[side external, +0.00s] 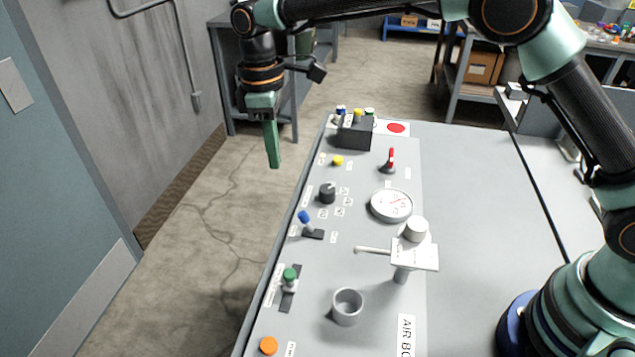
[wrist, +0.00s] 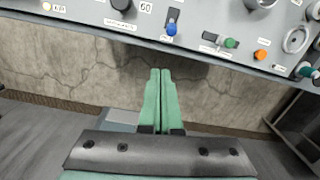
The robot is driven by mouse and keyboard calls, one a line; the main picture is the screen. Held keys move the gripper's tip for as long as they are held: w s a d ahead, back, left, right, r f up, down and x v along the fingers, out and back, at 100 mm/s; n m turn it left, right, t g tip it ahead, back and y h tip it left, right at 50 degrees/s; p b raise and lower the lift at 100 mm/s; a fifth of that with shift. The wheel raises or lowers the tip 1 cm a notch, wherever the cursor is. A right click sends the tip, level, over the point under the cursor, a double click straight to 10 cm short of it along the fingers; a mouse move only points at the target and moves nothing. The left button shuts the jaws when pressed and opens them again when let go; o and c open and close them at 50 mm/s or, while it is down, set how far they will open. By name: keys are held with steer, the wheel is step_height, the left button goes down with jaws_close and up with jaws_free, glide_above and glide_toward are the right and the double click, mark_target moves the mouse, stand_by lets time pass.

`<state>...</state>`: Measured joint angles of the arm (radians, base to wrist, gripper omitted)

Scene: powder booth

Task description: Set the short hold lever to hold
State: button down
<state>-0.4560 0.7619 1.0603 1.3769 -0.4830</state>
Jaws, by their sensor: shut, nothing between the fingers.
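A short lever with a blue knob (side external: 305,218) stands tilted in a dark slot on the panel's left side; it also shows in the wrist view (wrist: 172,28). A green-knobbed lever (side external: 290,275) stands in a longer dark slot nearer the camera, and shows in the wrist view (wrist: 231,43). The labels are too small to read, so I cannot tell which is the hold lever. My gripper (side external: 273,166) points down, its green fingers shut and empty, off the panel's left edge and apart from every control. In the wrist view the fingertips (wrist: 160,71) are over the floor.
The grey panel (side external: 470,200) also carries a red-handled lever (side external: 391,160), a round gauge (side external: 391,205), a dark knob (side external: 327,193), a white lever (side external: 372,250), a metal cup (side external: 347,306) and an orange button (side external: 268,345). Open floor lies left of the panel.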

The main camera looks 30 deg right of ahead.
steer(key=shift+n+g, duration=0.3)
steer(key=shift+n, duration=0.2)
steer(key=a+f, duration=0.2)
steer(key=f, duration=0.1)
steer(key=shift+a+f, duration=0.15)
steer(key=shift+a, duration=0.2)
steer(key=shift+f, duration=0.1)
glide_above(292, 232)
steer(key=w+a, duration=0.1)
steer(key=a, duration=0.1)
step_height(292, 232, down, 9)
steer(key=shift+r, duration=0.1)
steer(key=shift+s+d+r, duration=0.2)
steer(key=shift+s+d, duration=0.05)
steer(key=shift+d, duration=0.25)
steer(key=shift+s+d+r, duration=0.15)
steer(key=shift+s+d, duration=0.1)
steer(key=shift+d, duration=0.2)
